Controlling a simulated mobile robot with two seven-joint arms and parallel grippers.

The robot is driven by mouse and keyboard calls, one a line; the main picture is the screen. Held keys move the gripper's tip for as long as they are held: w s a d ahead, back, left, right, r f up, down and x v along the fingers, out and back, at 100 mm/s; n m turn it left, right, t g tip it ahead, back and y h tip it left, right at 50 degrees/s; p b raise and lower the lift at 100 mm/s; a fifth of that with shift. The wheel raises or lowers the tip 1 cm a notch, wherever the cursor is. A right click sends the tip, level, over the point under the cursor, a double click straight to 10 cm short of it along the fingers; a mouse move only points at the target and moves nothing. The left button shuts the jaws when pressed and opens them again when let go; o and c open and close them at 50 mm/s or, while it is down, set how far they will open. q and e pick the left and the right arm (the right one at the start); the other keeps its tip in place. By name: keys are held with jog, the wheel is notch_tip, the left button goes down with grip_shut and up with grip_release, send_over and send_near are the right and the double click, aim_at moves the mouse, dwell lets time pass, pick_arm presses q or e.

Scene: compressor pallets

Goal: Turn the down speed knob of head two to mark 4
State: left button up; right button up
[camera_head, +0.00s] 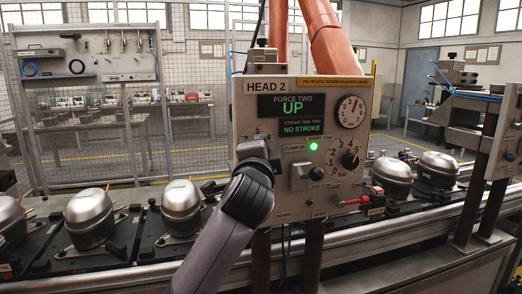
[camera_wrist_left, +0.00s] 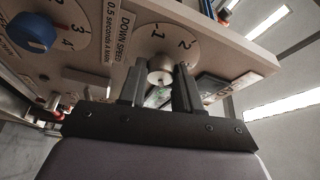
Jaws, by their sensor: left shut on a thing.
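The HEAD 2 panel (camera_head: 318,88) stands upright in the middle of the head view. My left arm covers its left part, so the down speed knob is hidden there. My left gripper (camera_wrist_left: 159,77) is shut on this knob, one finger on each side. The knob's pointer and mark 4 cannot be made out. My right gripper is not in view.
A blue knob (camera_wrist_left: 34,32) on another dial is beside the label. The panel also has a gauge (camera_head: 350,111), a black knob (camera_head: 350,160), a lit green lamp (camera_head: 313,146) and a red-handled valve (camera_head: 365,199). Silver compressors (camera_head: 90,217) stand on pallets along the line.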

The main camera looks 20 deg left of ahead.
pick_arm(q)
jog(key=o, duration=1)
jog(key=shift+o, duration=0.2)
jog(key=b+v, duration=0.1)
jog(key=v, duration=0.6)
jog(key=shift+b, duration=0.35)
jog(key=shift+s, duration=0.1)
